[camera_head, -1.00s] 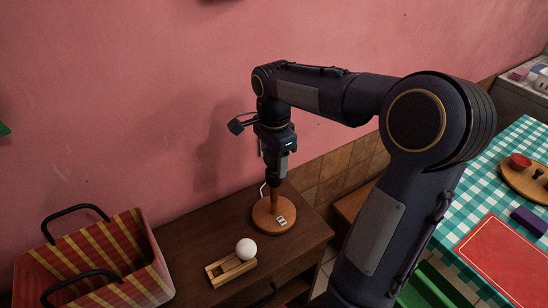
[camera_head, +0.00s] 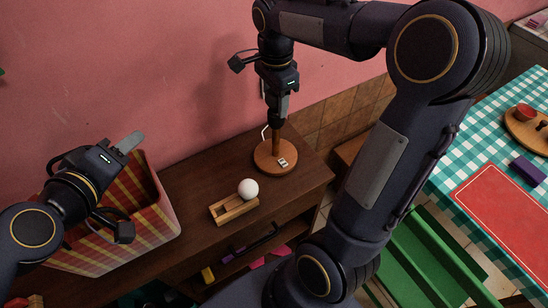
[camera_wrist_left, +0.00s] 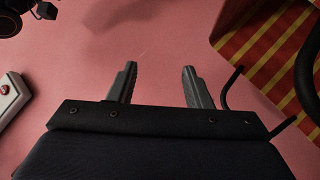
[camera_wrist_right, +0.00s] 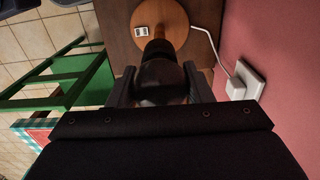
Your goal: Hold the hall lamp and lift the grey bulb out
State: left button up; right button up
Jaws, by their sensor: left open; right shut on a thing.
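The hall lamp (camera_head: 275,156) stands upright on the dark cabinet, with a round wooden base, a wooden stem and a dark socket at its top. My right gripper (camera_head: 279,106) points down over the lamp and is shut on a dark rounded thing, which looks like the grey bulb (camera_wrist_right: 163,82), above the socket. The bulb looks still seated in the socket, mostly hidden by the fingers. My left gripper (camera_head: 132,142) is open and empty above the basket, left of the lamp; its apart fingers show in the left wrist view (camera_wrist_left: 160,70).
A white bulb (camera_head: 248,188) lies in a wooden holder (camera_head: 222,214) in front of the lamp. A striped basket (camera_head: 150,236) stands at the left. The pink wall is close behind; a wall plug (camera_wrist_right: 238,86) with a cord is beside the lamp. A checked table (camera_head: 480,135) is right.

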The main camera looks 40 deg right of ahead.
pick_arm(q)
jog(key=w+d+f+m, duration=0.15)
jog(key=d+f, duration=0.25)
jog(key=d, duration=0.8)
jog(key=m+t+h, duration=0.1)
jog(key=m+t, duration=0.2)
jog(key=m, duration=0.4)
send_near(276, 136)
jog(key=x, duration=1.3)
jog(key=shift+r, duration=0.1)
grip_shut()
pick_arm(e)
jog(key=shift+r, duration=0.15)
